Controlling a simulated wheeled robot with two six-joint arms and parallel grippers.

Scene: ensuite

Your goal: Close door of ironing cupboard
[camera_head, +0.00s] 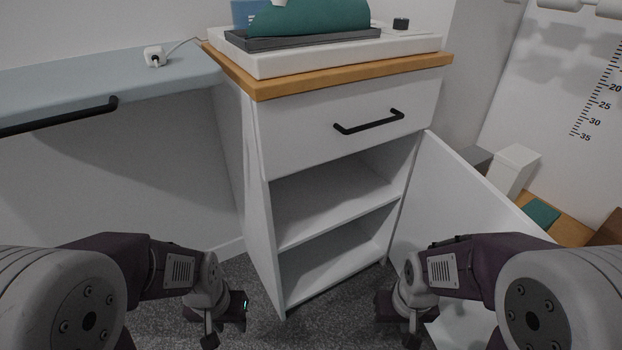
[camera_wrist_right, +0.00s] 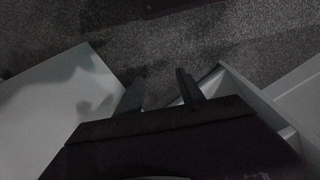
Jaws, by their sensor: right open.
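The ironing cupboard (camera_head: 262,175) is white with a wooden top, a closed drawer and two open shelf spaces below. Its door (camera_head: 455,190) stands wide open to the right, behind my right arm. In the right wrist view a white panel that looks like the door (camera_wrist_right: 50,110) lies at the left, and the cupboard's edge (camera_wrist_right: 250,98) at the right. My right gripper (camera_wrist_right: 160,80) is open and empty, pointing down over the carpet between them. My left gripper (camera_head: 228,325) hangs low in front of the cupboard at the left; its fingers are not clear.
A grey-blue board or counter (camera_head: 120,90) with a black bar handle (camera_head: 60,117) is at the left. A white tray (camera_head: 330,55) with a green item (camera_head: 310,17) sits on the cupboard top. A white box (camera_head: 514,168) stands beyond the door. Grey carpet (camera_head: 262,280) is free in front.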

